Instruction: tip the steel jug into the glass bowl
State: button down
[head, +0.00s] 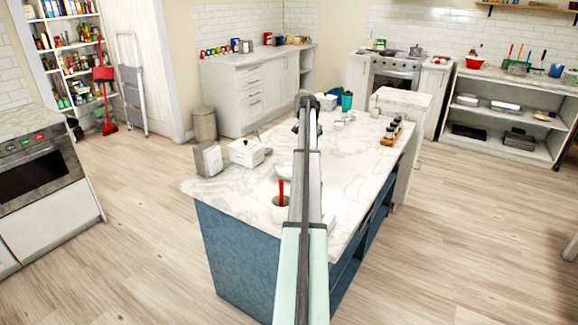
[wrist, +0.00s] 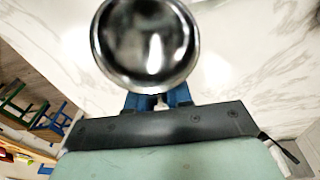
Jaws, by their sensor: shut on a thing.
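The steel jug (wrist: 146,45) fills the top middle of the wrist view, its shiny round mouth facing the camera. My gripper (wrist: 158,101) is shut on it, with the blue fingers at the jug's near side. Pale marble lies beyond it. In the head view my arm reaches away over the island and hides the jug and the gripper's fingers. A pale round dish (head: 284,171) shows partly behind my arm on the island; I cannot tell if it is the glass bowl. No glass bowl is clear in either view.
The marble right of my arm is mostly bare.

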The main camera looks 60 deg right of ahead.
jog(key=shift+f, duration=0.1)
dwell(0.5)
jog(key=shift+r, duration=1.5)
